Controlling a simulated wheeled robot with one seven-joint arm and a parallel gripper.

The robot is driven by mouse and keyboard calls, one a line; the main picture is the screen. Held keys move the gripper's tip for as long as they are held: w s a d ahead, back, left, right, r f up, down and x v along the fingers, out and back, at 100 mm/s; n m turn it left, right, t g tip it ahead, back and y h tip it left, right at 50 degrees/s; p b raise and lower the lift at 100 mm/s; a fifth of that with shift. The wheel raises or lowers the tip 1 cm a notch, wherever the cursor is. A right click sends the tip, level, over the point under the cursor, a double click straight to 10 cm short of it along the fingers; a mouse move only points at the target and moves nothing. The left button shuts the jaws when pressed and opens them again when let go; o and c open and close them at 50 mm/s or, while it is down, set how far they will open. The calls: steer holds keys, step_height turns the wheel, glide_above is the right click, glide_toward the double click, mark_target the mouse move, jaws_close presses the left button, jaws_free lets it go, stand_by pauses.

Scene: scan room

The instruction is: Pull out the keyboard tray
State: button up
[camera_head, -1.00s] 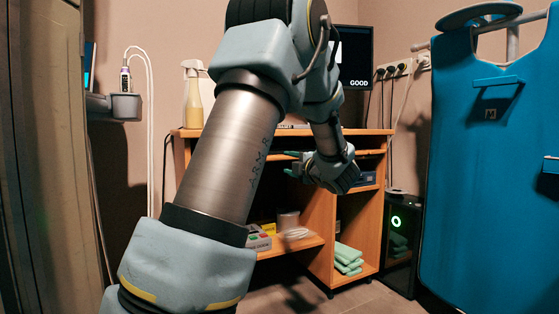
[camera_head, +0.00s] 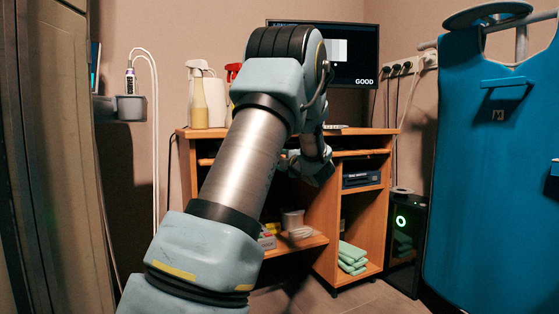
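The wooden desk (camera_head: 186,133) stands against the back wall. What looks like the edge of the keyboard tray (camera_head: 206,161) shows just under the desk top, left of my arm. My arm covers much of the tray, so I cannot tell how far out it sits. My gripper (camera_head: 290,160) is in front of the desk, around tray height. The forearm hides most of its fingers, so I cannot see whether it is open or touches the tray.
A monitor (camera_head: 350,70) and spray bottles (camera_head: 198,100) stand on the desk. Lower shelves hold folded green cloths (camera_head: 352,258) and a clear container (camera_head: 293,219). Some floor (camera_head: 370,300) is bare in front.

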jaws_close()
stand_by(0.3)
stand_by(1.1)
